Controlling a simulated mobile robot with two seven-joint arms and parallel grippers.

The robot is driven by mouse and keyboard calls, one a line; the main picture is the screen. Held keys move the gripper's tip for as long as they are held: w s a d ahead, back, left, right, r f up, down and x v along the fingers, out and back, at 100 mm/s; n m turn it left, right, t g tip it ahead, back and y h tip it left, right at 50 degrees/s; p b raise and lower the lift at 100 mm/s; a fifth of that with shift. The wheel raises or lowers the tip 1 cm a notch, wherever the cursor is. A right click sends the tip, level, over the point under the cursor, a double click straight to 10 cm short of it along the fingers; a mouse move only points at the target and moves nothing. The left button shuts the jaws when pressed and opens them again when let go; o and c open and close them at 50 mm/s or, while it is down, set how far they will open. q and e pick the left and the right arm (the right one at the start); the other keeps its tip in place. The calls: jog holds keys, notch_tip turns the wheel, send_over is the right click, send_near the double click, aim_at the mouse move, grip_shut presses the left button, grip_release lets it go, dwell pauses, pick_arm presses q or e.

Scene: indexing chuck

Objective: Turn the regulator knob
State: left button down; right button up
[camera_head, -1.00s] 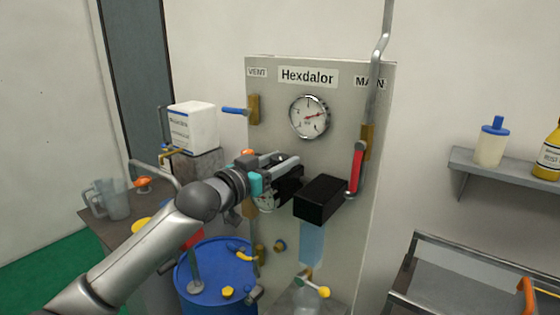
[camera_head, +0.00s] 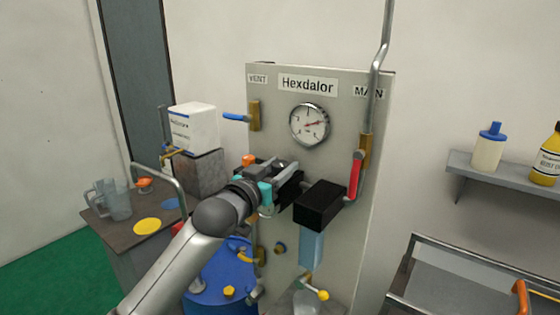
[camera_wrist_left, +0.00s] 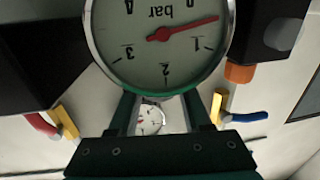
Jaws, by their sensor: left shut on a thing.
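My left gripper (camera_head: 285,183) is at the middle of the grey panel, left of a black box (camera_head: 320,205). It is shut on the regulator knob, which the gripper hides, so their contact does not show. In the left wrist view, a round bar gauge (camera_wrist_left: 160,55) fills the top, upside down, with its red needle between 0 and 1. The green gripper parts (camera_wrist_left: 160,112) show below it. A larger dial (camera_head: 310,125) sits above the gripper on the panel, and it also shows small in the left wrist view (camera_wrist_left: 149,120). My right gripper is not in view.
The panel (camera_head: 340,100) carries a blue vent lever (camera_head: 236,117) at upper left and a red main lever (camera_head: 355,175) at right. A blue drum (camera_head: 215,285) stands below my arm. A table with a jug (camera_head: 115,200) is left; a shelf (camera_head: 500,172) is right.

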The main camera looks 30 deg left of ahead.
pick_arm(q)
jog(key=shift+r+n+y+p, duration=0.1)
jog(key=shift+n+y+p, duration=0.75)
jog(key=shift+y, duration=0.75)
jog(key=shift+n, duration=0.25)
jog(key=shift+c, duration=1.7)
grip_release()
